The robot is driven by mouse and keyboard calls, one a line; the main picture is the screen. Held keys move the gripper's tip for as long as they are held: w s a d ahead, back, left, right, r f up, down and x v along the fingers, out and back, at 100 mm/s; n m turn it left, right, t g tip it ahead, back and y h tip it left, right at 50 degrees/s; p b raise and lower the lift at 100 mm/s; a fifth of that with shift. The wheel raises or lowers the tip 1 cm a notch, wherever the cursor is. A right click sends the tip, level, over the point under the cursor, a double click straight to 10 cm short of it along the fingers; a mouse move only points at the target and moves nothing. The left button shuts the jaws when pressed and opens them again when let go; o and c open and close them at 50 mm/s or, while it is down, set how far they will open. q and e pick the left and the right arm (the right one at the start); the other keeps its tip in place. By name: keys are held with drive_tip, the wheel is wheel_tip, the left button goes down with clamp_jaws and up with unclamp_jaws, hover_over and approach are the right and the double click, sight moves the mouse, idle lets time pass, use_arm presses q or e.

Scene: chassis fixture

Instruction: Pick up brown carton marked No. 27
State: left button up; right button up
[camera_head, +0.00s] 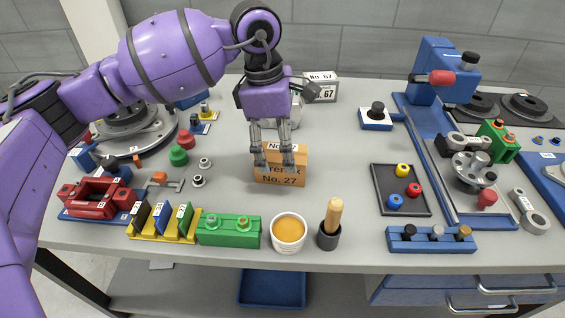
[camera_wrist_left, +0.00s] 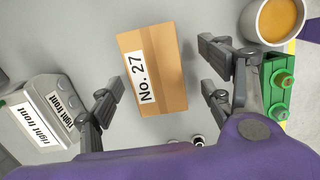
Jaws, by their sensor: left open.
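The brown carton marked No. 27 (camera_head: 280,178) stands on the grey table in front of the robot, near the middle. It also shows in the left wrist view (camera_wrist_left: 165,75), with its white label toward the left. My left gripper (camera_head: 273,166) is open above the carton in the head view, its fingers hiding part of the carton's top. In the left wrist view my left gripper (camera_wrist_left: 160,75) has its fingers apart, one on each side of the carton, with gaps between. I cannot tell whether the fingertips reach below its top. My right gripper is not in view.
A white carton marked No. 67 (camera_head: 321,88) stands behind. A cup with orange contents (camera_head: 288,235), a dark pot with a wooden handle (camera_head: 330,232) and a green block (camera_head: 229,231) stand in front. A dark tray (camera_head: 405,209) lies right.

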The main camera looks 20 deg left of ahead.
sight(280, 152)
use_arm(q)
drive_tip(key=f, duration=0.5)
drive_tip(key=shift+w+d, duration=0.1)
drive_tip(key=shift+w, duration=0.2)
drive_tip(key=shift+r, duration=0.1)
drive_tip(key=c, duration=1.7)
